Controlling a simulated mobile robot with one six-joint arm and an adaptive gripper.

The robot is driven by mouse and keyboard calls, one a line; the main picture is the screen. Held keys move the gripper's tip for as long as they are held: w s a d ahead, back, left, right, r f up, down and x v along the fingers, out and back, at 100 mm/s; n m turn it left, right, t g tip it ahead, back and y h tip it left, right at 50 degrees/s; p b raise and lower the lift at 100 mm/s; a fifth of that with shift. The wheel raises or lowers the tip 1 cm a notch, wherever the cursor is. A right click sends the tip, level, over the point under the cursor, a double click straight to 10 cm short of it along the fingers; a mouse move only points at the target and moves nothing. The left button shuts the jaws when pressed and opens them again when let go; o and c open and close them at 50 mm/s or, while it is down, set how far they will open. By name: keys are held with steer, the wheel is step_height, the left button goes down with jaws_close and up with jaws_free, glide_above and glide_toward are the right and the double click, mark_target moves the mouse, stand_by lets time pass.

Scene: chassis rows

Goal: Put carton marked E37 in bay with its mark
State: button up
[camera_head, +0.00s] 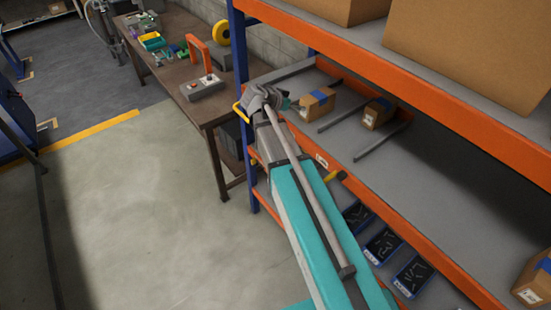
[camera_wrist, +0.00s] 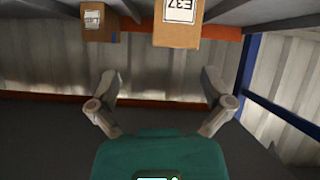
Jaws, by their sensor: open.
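The carton marked E37 (camera_wrist: 178,32) shows at the top of the wrist view, its white label readable but turned over. It appears to be the left brown carton (camera_head: 317,101) on the grey shelf in the head view, beside my gripper. My gripper (camera_wrist: 159,74) is open and empty; its two fingers stand apart with the carton beyond them, not between them. In the head view my gripper (camera_head: 284,103) is at the shelf's front left, partly hidden by my arm. Grey divider bars (camera_head: 345,117) split the shelf into bays. I cannot read any bay mark.
A second carton (camera_head: 378,113) sits to the right, past a divider; it also shows in the wrist view (camera_wrist: 101,22). An orange beam (camera_head: 440,110) and large boxes are above. Blue trays (camera_head: 382,245) lie below. A workbench (camera_head: 185,85) stands left. Another carton (camera_head: 533,282) is at lower right.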

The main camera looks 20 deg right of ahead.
steer(key=s+a+f+n+g+y, duration=0.2)
steer(key=s+a+f+n+y, duration=0.2)
steer(key=s, duration=0.5)
steer(key=s+a+f+n+g+y, duration=0.2)
steer(key=s+a+f+n+y, duration=0.3)
steer(key=s+a, duration=0.5)
steer(key=n+y, duration=0.2)
steer(key=n, duration=0.1)
steer(key=shift+s+f+n, duration=0.15)
steer(key=shift+s+n, duration=0.15)
